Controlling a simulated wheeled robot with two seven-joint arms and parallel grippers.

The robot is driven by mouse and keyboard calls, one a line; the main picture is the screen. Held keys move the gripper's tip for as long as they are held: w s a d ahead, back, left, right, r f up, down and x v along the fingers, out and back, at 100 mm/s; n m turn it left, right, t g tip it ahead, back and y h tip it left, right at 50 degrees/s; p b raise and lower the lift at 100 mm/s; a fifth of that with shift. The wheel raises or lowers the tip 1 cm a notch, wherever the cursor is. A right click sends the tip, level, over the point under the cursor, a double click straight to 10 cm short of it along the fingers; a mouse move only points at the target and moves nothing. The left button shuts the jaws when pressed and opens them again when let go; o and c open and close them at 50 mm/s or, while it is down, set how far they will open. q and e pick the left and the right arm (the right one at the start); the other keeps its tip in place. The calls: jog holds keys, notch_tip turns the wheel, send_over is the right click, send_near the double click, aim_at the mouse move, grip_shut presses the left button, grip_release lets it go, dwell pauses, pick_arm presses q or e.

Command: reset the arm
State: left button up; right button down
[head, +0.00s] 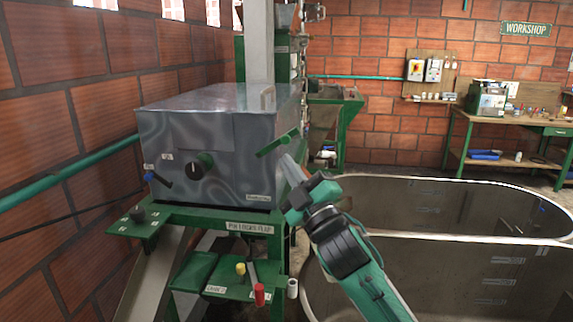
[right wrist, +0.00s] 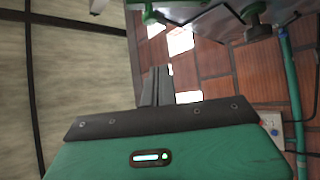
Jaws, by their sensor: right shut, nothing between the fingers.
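My right arm reaches in from the lower right in the head view. Its gripper (head: 293,170) is shut and empty, in front of the right side of the grey metal machine box (head: 220,140). A green bar handle (head: 278,144) on the box shows just above the fingertips; I cannot tell whether they touch. In the right wrist view the closed fingers (right wrist: 157,86) point away from the camera, with nothing between them. My left gripper is not in view.
Below the box, a green panel (head: 228,280) carries a yellow knob (head: 241,268) and a red-handled lever (head: 259,294). Large metal tanks (head: 440,262) stand at right. A green workbench (head: 507,125) stands at the back right. A brick wall (head: 50,120) borders the left.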

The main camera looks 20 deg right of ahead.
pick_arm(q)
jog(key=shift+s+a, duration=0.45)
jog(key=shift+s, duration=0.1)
